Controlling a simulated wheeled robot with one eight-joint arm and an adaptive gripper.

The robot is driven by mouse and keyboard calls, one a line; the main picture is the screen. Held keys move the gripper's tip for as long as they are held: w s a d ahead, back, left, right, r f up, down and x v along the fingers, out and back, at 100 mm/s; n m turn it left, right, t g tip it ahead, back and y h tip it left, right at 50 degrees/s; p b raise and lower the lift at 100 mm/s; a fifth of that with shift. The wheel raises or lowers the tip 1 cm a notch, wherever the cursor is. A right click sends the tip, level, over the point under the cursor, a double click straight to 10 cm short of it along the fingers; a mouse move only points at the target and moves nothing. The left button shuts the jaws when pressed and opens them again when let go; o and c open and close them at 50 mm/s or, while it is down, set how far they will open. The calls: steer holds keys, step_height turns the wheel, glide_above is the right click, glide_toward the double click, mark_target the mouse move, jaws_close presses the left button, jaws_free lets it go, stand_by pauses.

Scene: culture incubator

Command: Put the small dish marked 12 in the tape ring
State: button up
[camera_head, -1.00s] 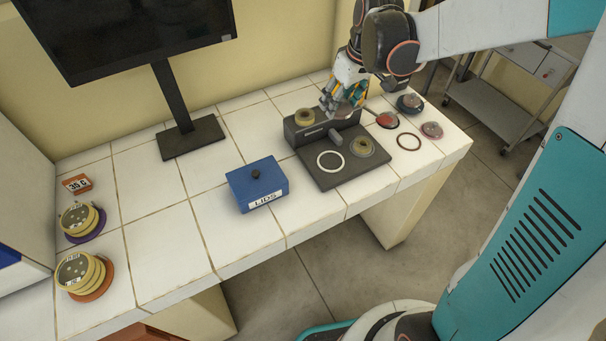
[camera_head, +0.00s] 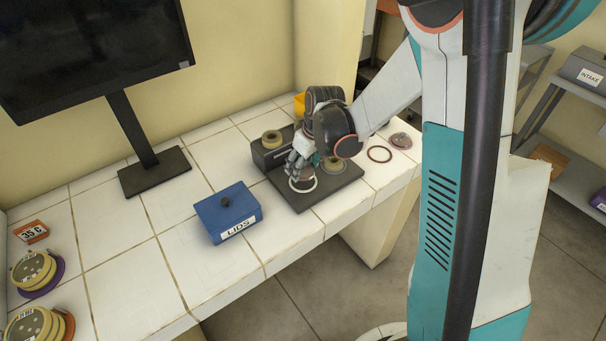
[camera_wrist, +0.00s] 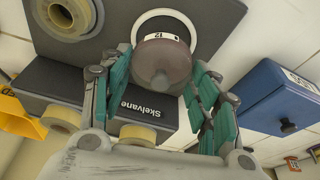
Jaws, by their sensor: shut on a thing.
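My gripper (camera_wrist: 160,66) is shut on a small round reddish dish (camera_wrist: 163,62) with a knob on top. The dish's white label reads 12, upside down in the wrist view. The dish is over or on the white ring (camera_wrist: 141,24) on the dark plate, overlapping its lower part in that view; I cannot tell whether it touches the plate. In the head view my gripper (camera_head: 301,174) is at the same white ring (camera_head: 314,186), and its fingers mostly hide the dish. A thin dark-red ring (camera_head: 380,154) lies empty on the tiles to the right.
A blue LIDS box (camera_head: 228,212) stands left. A pinkish dish (camera_head: 402,140) sits right. Stacked dishes (camera_head: 34,270) stand far left.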

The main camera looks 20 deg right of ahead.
mark_target(305, 168)
steer(key=shift+f+b, duration=0.5)
steer(key=shift+f, duration=1.3)
steer(key=shift+f, duration=0.1)
steer(key=o, duration=1.1)
